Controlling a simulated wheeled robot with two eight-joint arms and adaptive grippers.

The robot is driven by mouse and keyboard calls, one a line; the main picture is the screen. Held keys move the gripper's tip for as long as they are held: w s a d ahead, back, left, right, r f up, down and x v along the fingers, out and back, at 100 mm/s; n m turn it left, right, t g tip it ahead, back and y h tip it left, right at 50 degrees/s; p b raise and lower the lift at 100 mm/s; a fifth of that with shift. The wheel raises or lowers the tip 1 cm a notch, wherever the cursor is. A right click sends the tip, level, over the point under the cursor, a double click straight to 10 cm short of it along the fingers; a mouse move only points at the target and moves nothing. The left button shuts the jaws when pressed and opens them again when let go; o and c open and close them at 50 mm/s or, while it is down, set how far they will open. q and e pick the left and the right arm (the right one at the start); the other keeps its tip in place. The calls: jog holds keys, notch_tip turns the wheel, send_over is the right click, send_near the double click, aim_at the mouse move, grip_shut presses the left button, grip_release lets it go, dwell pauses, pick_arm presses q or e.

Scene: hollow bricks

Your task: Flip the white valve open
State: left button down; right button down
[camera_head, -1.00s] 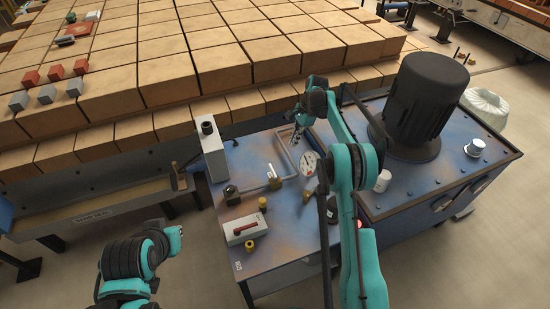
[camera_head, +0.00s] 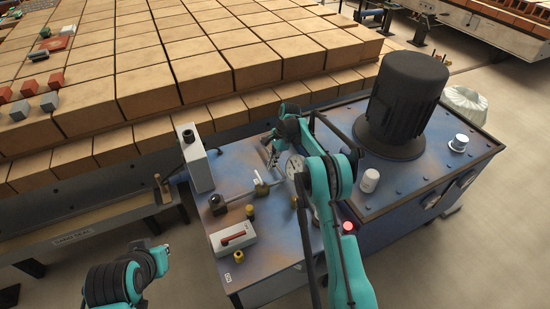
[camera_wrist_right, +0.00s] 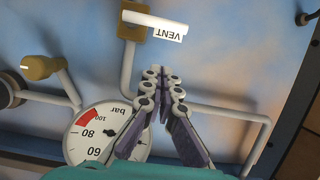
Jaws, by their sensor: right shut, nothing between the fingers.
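The white valve handle (camera_head: 258,178), on a brass body and grey pipe, stands on the blue worn table top (camera_head: 215,240) in the head view. In the right wrist view the white handle (camera_wrist_right: 158,26) is marked "VENT" and lies across the pipe at the top. My right gripper (camera_wrist_right: 164,74) is shut and empty, its tips below the handle in that picture and apart from it. In the head view my right gripper (camera_head: 271,156) is small, just behind the valve. My left arm shows at bottom left; its fingers are not visible.
A round bar gauge (camera_wrist_right: 105,132) is beside the right fingers, with a bent pipe (camera_wrist_right: 262,130) on the other side. A large dark motor (camera_head: 402,100) is on the right. Stacked bricks fill the back.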

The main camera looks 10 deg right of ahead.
aim_at(259, 179)
jog(key=shift+s+a+f+b, duration=0.15)
jog(key=shift+a+b, duration=0.05)
jog(key=shift+a, duration=0.45)
jog(key=shift+s+a+f+b, duration=0.1)
jog(key=shift+a+b, duration=0.1)
jog(key=shift+a, duration=0.45)
jog(key=shift+s+a+f+b, duration=0.15)
jog(key=shift+a+b, duration=0.05)
jog(key=shift+a, duration=0.45)
jog(key=shift+a, duration=0.15)
